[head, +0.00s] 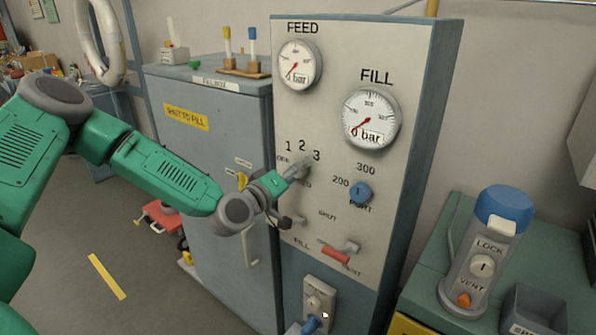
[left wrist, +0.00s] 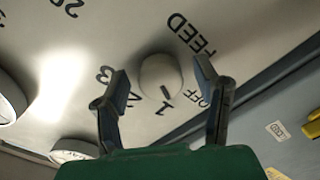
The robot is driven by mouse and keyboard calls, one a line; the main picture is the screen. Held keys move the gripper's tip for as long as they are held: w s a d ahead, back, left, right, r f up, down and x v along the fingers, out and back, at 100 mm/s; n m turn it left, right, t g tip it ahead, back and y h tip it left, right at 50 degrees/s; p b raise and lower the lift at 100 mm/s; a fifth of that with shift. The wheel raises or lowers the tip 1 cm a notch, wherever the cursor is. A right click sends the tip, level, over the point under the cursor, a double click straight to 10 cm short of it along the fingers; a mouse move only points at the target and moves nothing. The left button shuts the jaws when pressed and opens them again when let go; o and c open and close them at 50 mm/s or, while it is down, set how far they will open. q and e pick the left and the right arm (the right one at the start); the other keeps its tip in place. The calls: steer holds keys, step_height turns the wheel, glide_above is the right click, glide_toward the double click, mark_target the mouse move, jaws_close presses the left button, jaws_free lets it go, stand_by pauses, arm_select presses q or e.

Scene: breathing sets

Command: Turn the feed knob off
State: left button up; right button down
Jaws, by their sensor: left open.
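The feed knob (left wrist: 160,75) is pale and rounded, on the panel (head: 345,50) under the printed numbers 1, 2 and 3. In the left wrist view its dark mark lies on the side facing the number 1. My left gripper (left wrist: 160,67) is open, with one finger on each side of the knob and gaps visible between them. In the head view my left gripper (head: 297,170) reaches the panel and mostly hides the knob. Whether a finger touches the panel, I cannot tell. My right gripper is not in view.
The FEED gauge (head: 299,64) and FILL gauge (head: 371,119) are above. A blue knob (head: 360,192) and a red-handled lever (head: 335,255) are to the right and below. A grey cabinet (head: 215,130) stands left, a blue-capped device (head: 483,262) right.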

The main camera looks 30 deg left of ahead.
arm_select(q)
steer(key=shift+w+a+f, duration=0.1)
steer(key=shift+w+a, duration=0.05)
steer(key=shift+a, duration=0.2)
steer(key=shift+c, duration=0.4)
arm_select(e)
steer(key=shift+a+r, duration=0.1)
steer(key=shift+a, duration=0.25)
arm_select(q)
steer(key=shift+d, duration=0.15)
steer(key=c, duration=1.1)
steer(key=shift+o, duration=0.2)
steer(key=shift+d, duration=0.15)
steer(key=n+b, duration=0.4)
steer(key=shift+f+b, duration=0.3)
steer(key=shift+n+b, duration=0.35)
steer(key=shift+n, duration=0.15)
steer(key=shift+r, duration=0.1)
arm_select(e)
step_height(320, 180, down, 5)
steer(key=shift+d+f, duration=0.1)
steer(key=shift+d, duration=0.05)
arm_select(q)
steer(key=o, duration=1.1)
steer(key=shift+o, duration=0.2)
steer(key=shift+r, duration=0.1)
